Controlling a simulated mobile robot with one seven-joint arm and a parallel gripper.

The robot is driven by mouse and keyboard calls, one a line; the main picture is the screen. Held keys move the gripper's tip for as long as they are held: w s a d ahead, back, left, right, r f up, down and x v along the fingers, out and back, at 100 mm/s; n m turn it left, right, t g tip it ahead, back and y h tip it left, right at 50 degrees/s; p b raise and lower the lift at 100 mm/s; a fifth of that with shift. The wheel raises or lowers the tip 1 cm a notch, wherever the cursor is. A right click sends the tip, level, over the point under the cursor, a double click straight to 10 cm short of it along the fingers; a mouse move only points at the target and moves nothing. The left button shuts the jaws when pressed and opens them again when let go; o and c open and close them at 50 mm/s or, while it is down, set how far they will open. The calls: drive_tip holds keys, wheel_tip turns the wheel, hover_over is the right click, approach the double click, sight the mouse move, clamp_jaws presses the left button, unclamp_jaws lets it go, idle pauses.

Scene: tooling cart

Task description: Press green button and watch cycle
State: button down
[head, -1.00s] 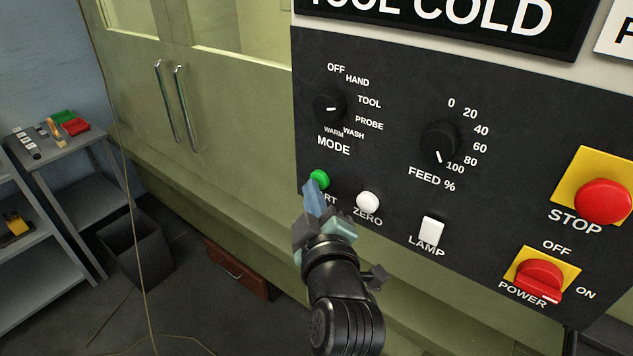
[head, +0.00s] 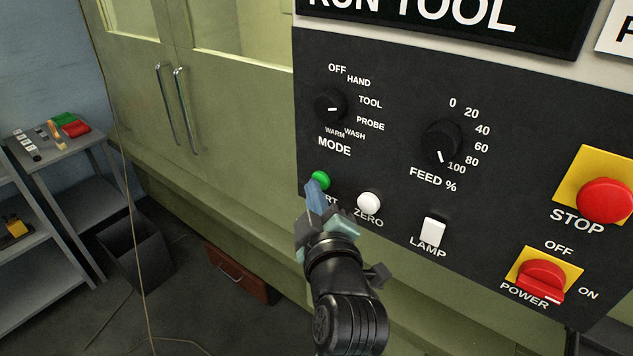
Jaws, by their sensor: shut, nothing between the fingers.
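The green button (head: 320,179) is on the dark control panel (head: 385,90), above a label whose visible end reads "RT". My gripper (head: 315,188) is shut and empty, its blue fingertips just below the button and overlapping its lower edge. I cannot tell whether the tips touch it. The fingers hide part of the label. The display (head: 450,14) above the panel reads "RUN TOOL", its top cut off by the frame. The machine's doors (head: 140,90) with two upright handles are closed.
The panel also carries a mode knob (head: 330,106), a feed knob (head: 441,143), a white zero button (head: 369,203), a lamp switch (head: 433,232), a red stop button (head: 606,201) and a red power switch (head: 541,280). A grey bin (head: 135,250) and shelves stand at left.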

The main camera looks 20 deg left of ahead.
drive_tip(key=shift+d, duration=0.2)
drive_tip(key=shift+s+a, duration=0.3)
drive_tip(key=shift+s, duration=0.45)
drive_tip(key=shift+a+f, duration=0.1)
drive_tip(key=shift+s+a+p, duration=0.1)
drive_tip(key=shift+s+a, duration=0.2)
drive_tip(key=shift+s, duration=0.5)
drive_tip(key=shift+s+a+p, duration=0.15)
drive_tip(key=shift+s+a, duration=0.1)
drive_tip(key=shift+s, duration=0.5)
drive_tip(key=shift+s+a+p, duration=0.1)
drive_tip(key=shift+s+a, duration=0.2)
drive_tip(key=shift+s, duration=0.5)
idle(4.6)
